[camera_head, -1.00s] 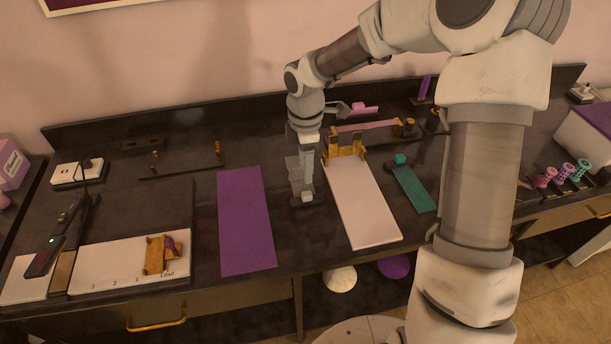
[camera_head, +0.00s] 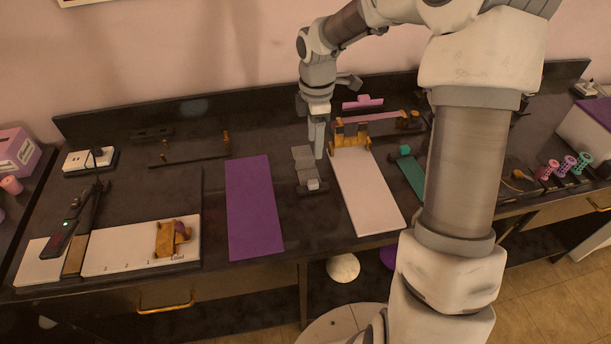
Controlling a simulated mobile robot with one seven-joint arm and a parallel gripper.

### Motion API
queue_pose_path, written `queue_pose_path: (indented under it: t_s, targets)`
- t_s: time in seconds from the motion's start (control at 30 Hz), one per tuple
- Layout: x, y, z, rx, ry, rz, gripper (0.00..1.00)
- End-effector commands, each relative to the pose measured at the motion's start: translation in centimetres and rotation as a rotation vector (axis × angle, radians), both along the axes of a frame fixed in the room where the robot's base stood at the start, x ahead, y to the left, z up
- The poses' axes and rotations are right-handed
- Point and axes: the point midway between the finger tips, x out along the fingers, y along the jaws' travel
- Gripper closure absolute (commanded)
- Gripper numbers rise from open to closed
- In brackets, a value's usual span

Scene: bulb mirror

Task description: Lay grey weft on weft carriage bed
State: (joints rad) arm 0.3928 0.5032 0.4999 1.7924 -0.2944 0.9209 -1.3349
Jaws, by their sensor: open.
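The grey weft (camera_head: 304,160) looks like a short grey strip with a pale block at its near end, lying on a dark base between the purple mat and the white board. My gripper (camera_head: 319,152) is open and points down just to its right. It looks empty and apart from the strip. A brass carriage (camera_head: 172,239) with something purple in it sits by the "Load" mark on the left white board. A second brass fixture (camera_head: 350,137) stands at the far end of the middle white board. I cannot tell which brass piece has the weft carriage bed.
The purple mat (camera_head: 254,207) and middle white board (camera_head: 368,200) flank the grey strip. A teal strip (camera_head: 411,176) with a teal block (camera_head: 405,150) lies to the right. A pink-topped piece (camera_head: 362,102) and a low dark rail (camera_head: 190,162) stand behind.

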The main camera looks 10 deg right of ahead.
Motion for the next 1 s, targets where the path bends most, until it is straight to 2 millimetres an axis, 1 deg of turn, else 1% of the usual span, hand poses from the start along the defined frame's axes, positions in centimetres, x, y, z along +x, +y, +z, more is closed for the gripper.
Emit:
queue_pose_path:
  t_s: [0.03, 0.1, 0.3, 0.4, 0.57, 0.67, 0.8, 0.9, 1.0]
  targets:
    - [-0.1, 0.1, -1.4, 0.002, 0.004, 0.002, 0.36]
    - [-0.1, 0.1, -3.0, 0.001, 0.005, 0.001, 0.36]
    - [-0.1, 0.1, -6.8, 0.001, 0.004, 0.001, 0.36]
    - [-0.1, 0.1, -8.0, 0.0, 0.003, 0.001, 0.36]
    - [-0.1, 0.1, -8.8, 0.0, 0.001, 0.0, 0.36]
    - [-0.1, 0.2, -10.1, 0.001, 0.003, 0.002, 0.36]
    - [-0.2, 0.3, -12.3, 0.0, 0.003, 0.001, 0.36]
    - [-0.1, 0.3, -13.3, 0.0, 0.001, 0.001, 0.36]
    - [-0.1, 0.3, -13.7, 0.0, 0.0, 0.001, 0.36]
